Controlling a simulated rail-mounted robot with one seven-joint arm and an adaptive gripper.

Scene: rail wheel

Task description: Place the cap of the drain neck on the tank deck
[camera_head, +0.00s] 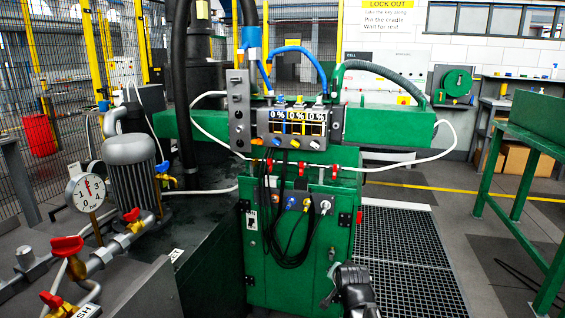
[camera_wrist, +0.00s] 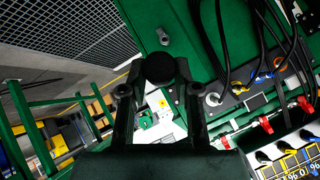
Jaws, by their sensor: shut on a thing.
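My gripper (camera_wrist: 157,92) is shut on a dark round cap (camera_wrist: 160,68), held between its two fingertips in the wrist view. In the head view my gripper (camera_head: 348,285) is at the bottom, in front of the lower right of the green cabinet (camera_head: 277,250). The cap cannot be made out there. A small grey round fitting (camera_wrist: 163,38) on a green face shows beyond the cap, apart from it in the picture. I cannot tell whether it is the drain neck. The dark flat top (camera_head: 212,205) left of the cabinet looks like the tank deck.
Black cables (camera_head: 285,225) hang on the cabinet front, below red-handled valves (camera_head: 303,168) and a display panel (camera_head: 297,125). A motor (camera_head: 130,165), a gauge (camera_head: 88,190) and red-handled pipes (camera_head: 65,245) stand at left. Floor grating (camera_head: 405,255) lies right. A green table (camera_head: 530,135) stands far right.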

